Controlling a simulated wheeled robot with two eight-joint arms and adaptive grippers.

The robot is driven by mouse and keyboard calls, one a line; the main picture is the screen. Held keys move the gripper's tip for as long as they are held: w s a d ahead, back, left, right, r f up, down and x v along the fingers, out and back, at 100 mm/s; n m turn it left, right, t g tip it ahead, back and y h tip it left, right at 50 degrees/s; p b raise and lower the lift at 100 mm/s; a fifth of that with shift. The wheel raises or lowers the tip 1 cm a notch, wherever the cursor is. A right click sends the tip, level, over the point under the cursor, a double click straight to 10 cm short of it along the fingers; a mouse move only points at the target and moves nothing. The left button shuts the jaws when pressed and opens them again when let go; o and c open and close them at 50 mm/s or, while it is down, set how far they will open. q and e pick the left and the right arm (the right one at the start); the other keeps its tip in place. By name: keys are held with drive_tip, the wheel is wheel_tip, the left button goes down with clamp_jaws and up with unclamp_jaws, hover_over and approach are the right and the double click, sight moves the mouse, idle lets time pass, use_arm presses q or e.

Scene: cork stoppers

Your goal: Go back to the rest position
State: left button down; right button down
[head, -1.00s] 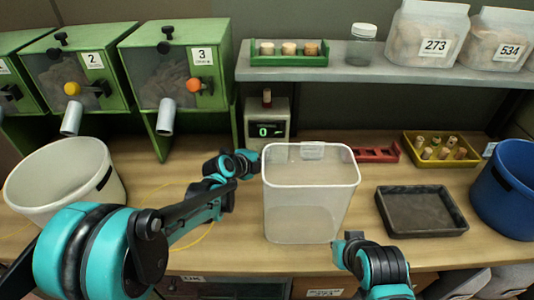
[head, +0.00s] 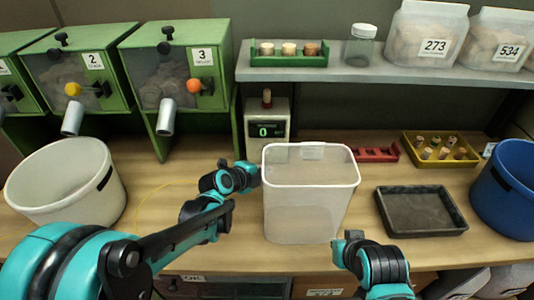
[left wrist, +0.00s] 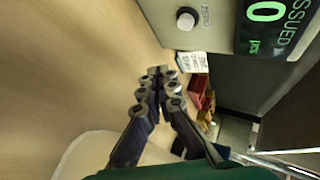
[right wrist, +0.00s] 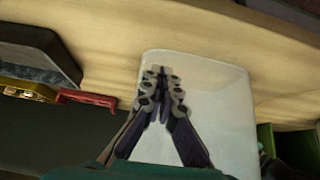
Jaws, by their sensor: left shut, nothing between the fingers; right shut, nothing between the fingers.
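My left gripper (left wrist: 160,78) is shut and empty. In the head view my left arm reaches over the bench from the left, its end just left of the clear plastic bin (head: 310,200). My right gripper (right wrist: 160,78) is shut and empty. In the right wrist view its fingers show in front of the whitish bin (right wrist: 215,110). In the head view my right arm's end is low, by the bin's lower right corner; its fingers are hard to make out there.
A counter box (head: 267,126) reading 0 stands behind the bin. Green dispensers (head: 180,75) and a white bucket (head: 65,180) are at left. A dark tray (head: 420,212), yellow tray (head: 440,150) with several corks, red rack (head: 376,154) and blue bucket (head: 508,185) are at right.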

idle(0.5)
use_arm(q)
drive_tip(key=shift+s+a+r+n, duration=0.2)
drive_tip(key=shift+s+a+n, duration=0.1)
drive_tip(key=s+a+n+y, duration=0.2)
drive_tip(key=s+a+n, duration=0.3)
drive_tip(key=s+n, duration=0.2)
drive_tip(key=s+a+n+g+y, duration=0.1)
drive_tip(key=s+a+n+y, duration=0.1)
drive_tip(key=s+a+n, duration=0.3)
drive_tip(key=s+a+r+n+g+y, duration=0.1)
drive_tip(key=s+a+n+y, duration=0.1)
drive_tip(key=s+a+n, duration=0.4)
drive_tip(key=shift+s+a+n, duration=0.1)
drive_tip(key=shift+s+n, duration=0.9)
drive_tip(key=shift+s, duration=0.75)
drive_tip(key=shift+s+n, duration=1)
drive_tip(key=shift+s, duration=0.7)
drive_tip(key=shift+s+a+f+n+g, duration=0.2)
drive_tip(key=shift+s+a+n+g, duration=0.1)
drive_tip(key=shift+s+n, duration=0.1)
